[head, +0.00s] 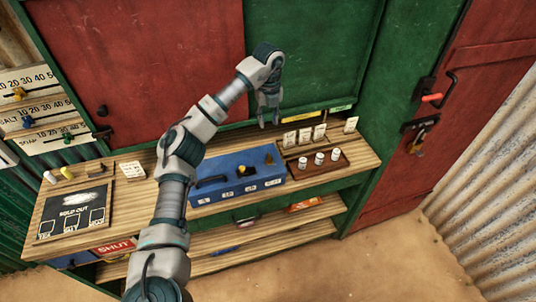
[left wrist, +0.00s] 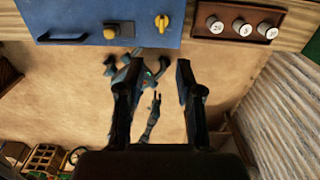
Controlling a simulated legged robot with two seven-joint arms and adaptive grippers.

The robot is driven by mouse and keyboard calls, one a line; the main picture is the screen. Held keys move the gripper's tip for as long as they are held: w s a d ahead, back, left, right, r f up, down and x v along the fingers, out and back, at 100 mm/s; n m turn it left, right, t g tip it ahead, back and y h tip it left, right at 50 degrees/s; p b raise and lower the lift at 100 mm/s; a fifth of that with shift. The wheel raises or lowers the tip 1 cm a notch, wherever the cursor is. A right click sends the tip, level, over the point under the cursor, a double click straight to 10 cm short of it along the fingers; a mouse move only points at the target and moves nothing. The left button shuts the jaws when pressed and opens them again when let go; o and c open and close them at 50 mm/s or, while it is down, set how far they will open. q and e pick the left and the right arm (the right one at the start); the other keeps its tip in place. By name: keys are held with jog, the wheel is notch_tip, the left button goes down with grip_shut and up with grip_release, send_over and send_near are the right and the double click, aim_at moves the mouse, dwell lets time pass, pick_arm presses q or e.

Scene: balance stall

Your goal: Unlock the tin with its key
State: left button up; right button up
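The blue tin (head: 212,166) sits on the wooden counter, with a dark handle and a row of white labels on its front. Its lid also shows at the top of the left wrist view (left wrist: 90,12). Two yellow pieces stand on it there, a round one (left wrist: 110,32) and a taller one (left wrist: 162,22); I cannot tell whether either is the key. My left gripper (head: 268,118) is above and behind the tin's right end, near the green panel. In the left wrist view its fingers (left wrist: 158,95) are apart with nothing between them. My right gripper is out of view.
A brown tray with white-topped weights (head: 318,158) stands right of the tin, with upright cards (head: 305,135) behind it. A brass padlock (head: 417,143) hangs on the red door. A shelf (head: 265,232) runs below the counter.

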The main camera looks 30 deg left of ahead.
pick_arm(q)
jog(key=b, duration=0.1)
send_near(269, 155)
notch_tip(269, 155, down, 9)
jog(key=shift+a, duration=0.15)
jog(key=shift+d+f, duration=0.25)
jog(key=shift+f, duration=0.05)
jog(key=shift+d, duration=0.15)
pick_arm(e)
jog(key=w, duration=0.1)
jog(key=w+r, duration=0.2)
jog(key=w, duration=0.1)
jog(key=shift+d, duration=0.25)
pick_arm(q)
jog(key=c, duration=0.5)
grip_shut()
jog(key=shift+a, duration=0.3)
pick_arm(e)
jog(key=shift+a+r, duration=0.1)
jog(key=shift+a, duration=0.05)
